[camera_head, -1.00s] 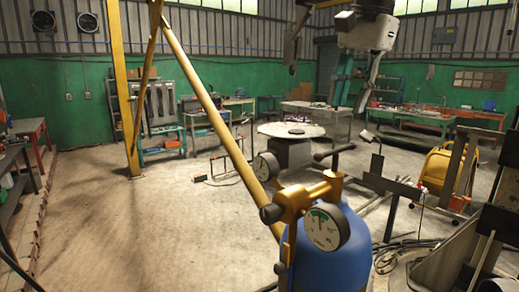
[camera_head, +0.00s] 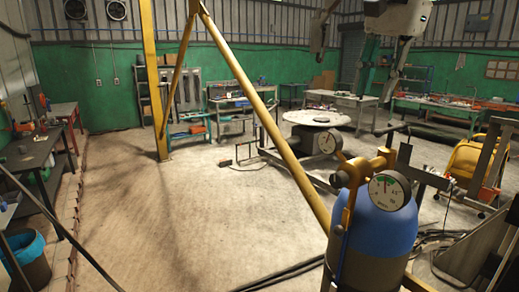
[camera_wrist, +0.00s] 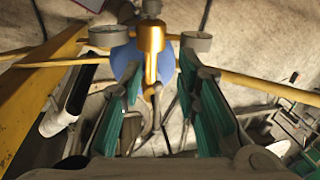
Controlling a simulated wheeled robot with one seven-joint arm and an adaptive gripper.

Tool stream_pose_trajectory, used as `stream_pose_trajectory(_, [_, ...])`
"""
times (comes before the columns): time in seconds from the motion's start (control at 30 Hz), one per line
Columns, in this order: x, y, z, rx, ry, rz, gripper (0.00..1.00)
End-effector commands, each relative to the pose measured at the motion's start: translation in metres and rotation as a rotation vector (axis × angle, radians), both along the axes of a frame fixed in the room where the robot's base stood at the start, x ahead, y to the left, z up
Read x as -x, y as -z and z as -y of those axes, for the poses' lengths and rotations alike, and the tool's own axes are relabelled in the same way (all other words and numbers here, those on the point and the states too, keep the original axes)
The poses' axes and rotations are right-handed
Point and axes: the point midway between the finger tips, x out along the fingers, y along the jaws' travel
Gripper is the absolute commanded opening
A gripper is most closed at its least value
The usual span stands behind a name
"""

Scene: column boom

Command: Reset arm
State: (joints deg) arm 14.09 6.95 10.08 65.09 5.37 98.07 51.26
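My gripper (camera_wrist: 160,75) shows in the wrist view with its two teal fingers apart and nothing between them that I can see as held. Beyond the fingers is the blue gas cylinder with its brass valve (camera_wrist: 151,38) and two round gauges. In the head view, white and dark arm parts (camera_head: 398,17), which look like mine, hang at the top right. I cannot make out the fingertips there. The same blue cylinder (camera_head: 385,235) stands upright at the lower right of the head view, below these arm parts.
A yellow post (camera_head: 153,90) and a slanting yellow bar (camera_head: 250,90) cross the view. Workbenches (camera_head: 30,150) line the left; a blue-lined bin (camera_head: 25,250) stands below. A round table (camera_head: 313,118) stands farther back. Cables and metal frames lie right. The middle-left floor is clear.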

Motion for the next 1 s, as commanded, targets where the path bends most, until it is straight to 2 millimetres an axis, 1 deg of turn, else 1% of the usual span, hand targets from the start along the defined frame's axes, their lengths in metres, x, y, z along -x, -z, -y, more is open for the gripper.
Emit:
stream_pose_trajectory(0.17, [0.004, 0.009, -0.005, 0.022, -0.043, 0.018, 0.29])
stream_pose_trajectory(0.37, [0.013, 0.026, -0.011, 0.058, -0.12, 0.05, 0.29])
stream_pose_trajectory(0.47, [0.019, 0.037, -0.014, 0.082, -0.169, 0.07, 0.29])
stream_pose_trajectory(0.57, [0.028, 0.054, -0.017, 0.115, -0.232, 0.095, 0.29])
stream_pose_trajectory(0.67, [0.042, 0.079, -0.019, 0.156, -0.318, 0.129, 0.29])
stream_pose_trajectory(0.77, [0.059, 0.111, -0.021, 0.204, -0.418, 0.169, 0.29])
stream_pose_trajectory(0.87, [0.077, 0.147, -0.02, 0.252, -0.522, 0.209, 0.29])
stream_pose_trajectory(1.0, [0.102, 0.201, -0.018, 0.315, -0.662, 0.262, 0.29])
